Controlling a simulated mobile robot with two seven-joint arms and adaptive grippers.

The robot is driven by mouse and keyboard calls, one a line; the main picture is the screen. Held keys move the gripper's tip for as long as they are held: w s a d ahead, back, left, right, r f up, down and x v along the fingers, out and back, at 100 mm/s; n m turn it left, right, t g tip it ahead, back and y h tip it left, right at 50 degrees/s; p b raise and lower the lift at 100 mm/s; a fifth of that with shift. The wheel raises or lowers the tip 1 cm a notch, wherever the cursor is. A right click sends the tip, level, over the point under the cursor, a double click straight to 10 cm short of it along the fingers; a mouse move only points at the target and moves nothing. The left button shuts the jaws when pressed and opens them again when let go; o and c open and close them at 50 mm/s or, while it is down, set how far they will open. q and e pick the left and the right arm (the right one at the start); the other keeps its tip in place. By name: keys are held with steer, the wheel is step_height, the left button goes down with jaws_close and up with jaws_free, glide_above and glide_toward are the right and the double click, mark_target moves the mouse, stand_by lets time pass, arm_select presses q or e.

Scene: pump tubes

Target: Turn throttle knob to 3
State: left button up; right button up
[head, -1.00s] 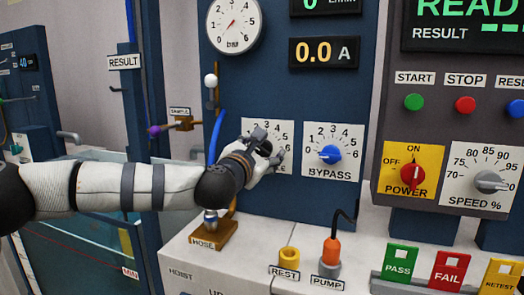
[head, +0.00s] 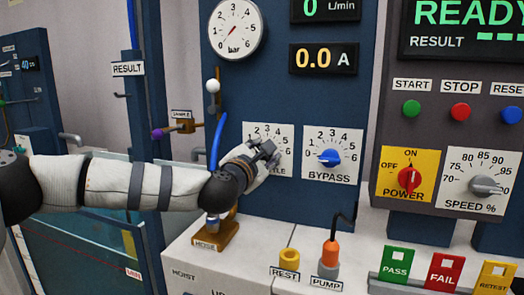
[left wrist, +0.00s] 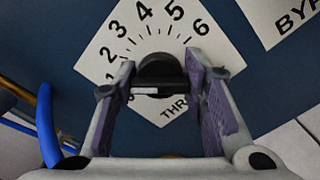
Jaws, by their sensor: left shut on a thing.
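The throttle dial plate (head: 285,138) is a white square with printed numbers on the blue panel. The black throttle knob (left wrist: 160,68) shows in the left wrist view, at the middle of the plate (left wrist: 112,42). A white mark on the knob lies on its left side, towards the low end of the scale near 0. My left gripper (head: 266,155) is at the knob, its two fingers on either side, shut on it. In the head view the gripper hides the knob and part of the lettering. My right gripper is not in view.
The bypass dial with its blue knob (head: 329,158) is close to the right of the gripper. A blue hose (head: 217,140) runs just left of the gripper. The ledge below holds the yellow rest socket (head: 289,259) and orange pump plug (head: 330,251).

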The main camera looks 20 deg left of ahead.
arm_select(q)
steer(key=m, duration=0.2)
steer(key=m+p, duration=0.1)
steer(key=m, duration=0.1)
steer(key=shift+r+m, duration=0.3)
steer(key=shift+r, duration=0.05)
steer(key=shift+f+m+p, duration=0.2)
steer(key=shift+m+p, duration=0.6)
steer(key=shift+m, duration=1.1)
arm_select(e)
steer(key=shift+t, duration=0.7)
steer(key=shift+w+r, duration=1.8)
arm_select(q)
steer(key=shift+f, duration=0.1)
steer(key=o, duration=1.2)
steer(key=s, duration=1.2)
steer(key=shift+a, duration=0.25)
